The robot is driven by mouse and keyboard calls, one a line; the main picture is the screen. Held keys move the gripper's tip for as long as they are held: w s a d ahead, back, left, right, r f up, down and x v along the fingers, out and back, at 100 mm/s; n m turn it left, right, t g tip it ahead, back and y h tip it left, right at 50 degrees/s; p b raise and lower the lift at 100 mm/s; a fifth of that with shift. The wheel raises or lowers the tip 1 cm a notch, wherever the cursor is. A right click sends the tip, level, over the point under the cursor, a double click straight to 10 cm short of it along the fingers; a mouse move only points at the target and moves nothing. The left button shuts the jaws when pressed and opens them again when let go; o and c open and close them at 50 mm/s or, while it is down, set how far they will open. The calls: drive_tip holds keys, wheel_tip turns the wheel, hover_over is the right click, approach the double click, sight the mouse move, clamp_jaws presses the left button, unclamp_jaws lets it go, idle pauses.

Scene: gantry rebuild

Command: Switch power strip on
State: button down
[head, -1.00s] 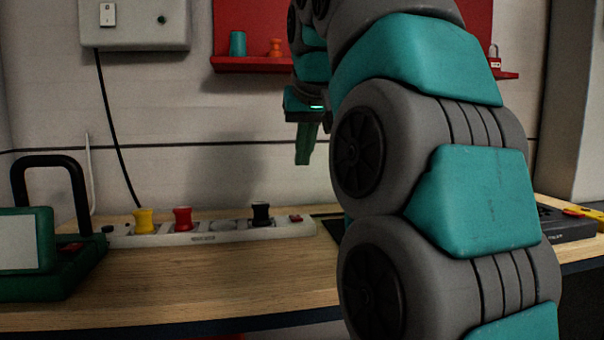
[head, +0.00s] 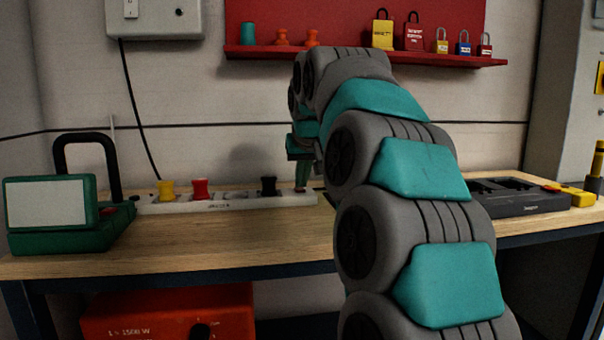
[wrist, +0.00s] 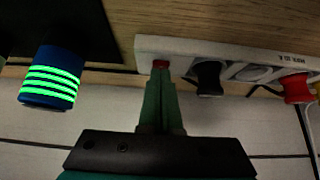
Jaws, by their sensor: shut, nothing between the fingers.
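The white power strip (head: 220,203) lies along the back of the wooden bench, with yellow, red and black plugs in it and one socket empty. Its red switch (wrist: 161,65) is at the end beyond the black plug (head: 268,186). My gripper (head: 302,189) is shut and empty, pointing down at that end of the strip. In the wrist view the closed green fingertips (wrist: 160,70) are right at the red switch and partly cover it. I cannot tell whether they touch it or which way the switch is set.
A green device with a screen (head: 50,204) and black handle stands at the left. A dark charger-like unit (head: 515,196) lies at the right. A blue cylinder with glowing green stripes (wrist: 50,80) shows in the wrist view. The bench front is clear.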

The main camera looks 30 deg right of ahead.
drive_tip(key=shift+f, duration=0.1)
drive_tip(key=shift+f+b, duration=0.3)
drive_tip(key=shift+b, duration=0.3)
drive_tip(key=shift+s, duration=0.1)
drive_tip(key=shift+r, duration=0.15)
drive_tip(key=shift+r, duration=0.75)
